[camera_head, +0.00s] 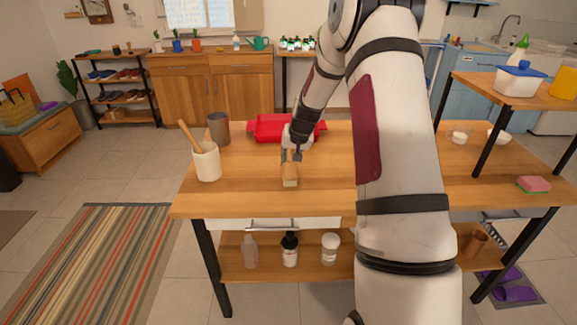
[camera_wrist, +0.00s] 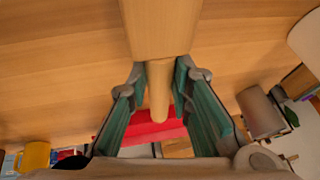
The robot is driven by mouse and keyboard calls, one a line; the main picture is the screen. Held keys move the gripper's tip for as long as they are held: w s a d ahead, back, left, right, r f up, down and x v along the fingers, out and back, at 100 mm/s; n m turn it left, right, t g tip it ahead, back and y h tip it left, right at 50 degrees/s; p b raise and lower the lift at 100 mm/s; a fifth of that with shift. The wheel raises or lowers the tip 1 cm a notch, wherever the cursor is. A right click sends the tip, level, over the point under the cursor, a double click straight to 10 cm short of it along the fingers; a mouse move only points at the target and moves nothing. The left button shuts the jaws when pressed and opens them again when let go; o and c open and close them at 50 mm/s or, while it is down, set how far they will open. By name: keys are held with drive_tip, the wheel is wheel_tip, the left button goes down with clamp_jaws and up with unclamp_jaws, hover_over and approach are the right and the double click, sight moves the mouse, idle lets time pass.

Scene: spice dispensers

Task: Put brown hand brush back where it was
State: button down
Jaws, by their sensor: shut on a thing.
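The brown hand brush (camera_head: 290,178) is over the wooden table, left of my arm, with its block end toward the near edge. My gripper (camera_head: 291,157) is shut on its handle. In the wrist view, the handle (camera_wrist: 159,95) sits between the two green-lined fingers of my gripper (camera_wrist: 159,78), and the wide wooden block (camera_wrist: 160,28) extends beyond them. I cannot tell whether the brush touches the table. The bristles are not clearly visible.
A red tray (camera_head: 268,127) lies behind my gripper. A white crock (camera_head: 206,162) with a wooden utensil and a grey-brown cup (camera_head: 218,128) stand to the left. The bare tabletop (camera_head: 250,185) around the brush is free. A raised shelf (camera_head: 510,90) stands at right.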

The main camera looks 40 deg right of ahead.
drive_tip(key=shift+w+d+f, duration=0.1)
drive_tip(key=shift+w+d, duration=0.15)
drive_tip(key=shift+w, duration=0.3)
drive_tip(key=shift+f, duration=1.65)
drive_tip(key=shift+f, duration=0.2)
drive_tip(key=c, duration=1.4)
unclamp_jaws()
drive_tip(key=shift+c, duration=0.2)
